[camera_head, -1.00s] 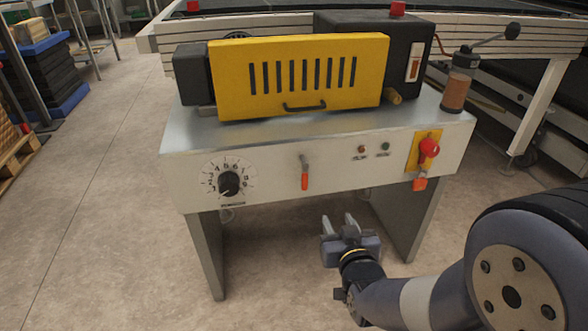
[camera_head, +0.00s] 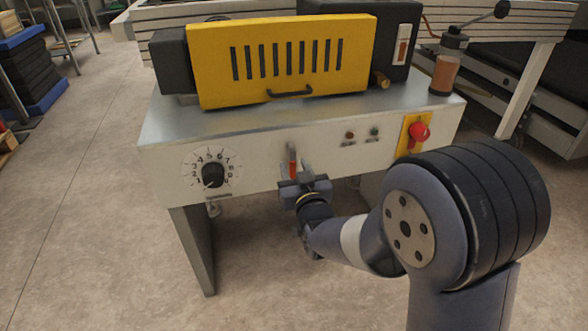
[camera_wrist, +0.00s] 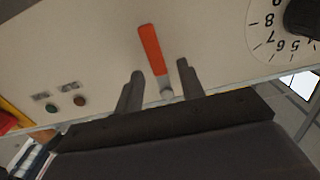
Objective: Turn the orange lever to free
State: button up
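The orange lever (camera_head: 292,161) is on the front panel of the machine, between the dial and the indicator buttons. In the head view its orange handle points down, with its lower end partly hidden by my gripper (camera_head: 297,173). The wrist view is upside down relative to the head view; there the lever (camera_wrist: 152,50) shows with its silver pivot (camera_wrist: 167,93) at the bottom. My gripper (camera_wrist: 160,69) is open, with one finger on each side of the lever in the picture. Gaps show on both sides, and it is not closed on the lever.
The black dial (camera_head: 213,174) is left of the lever.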

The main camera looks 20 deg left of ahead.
jog(key=shift+w+a, duration=0.35)
jog(key=shift+w, duration=0.2)
jog(key=shift+c, duration=0.4)
grip_shut()
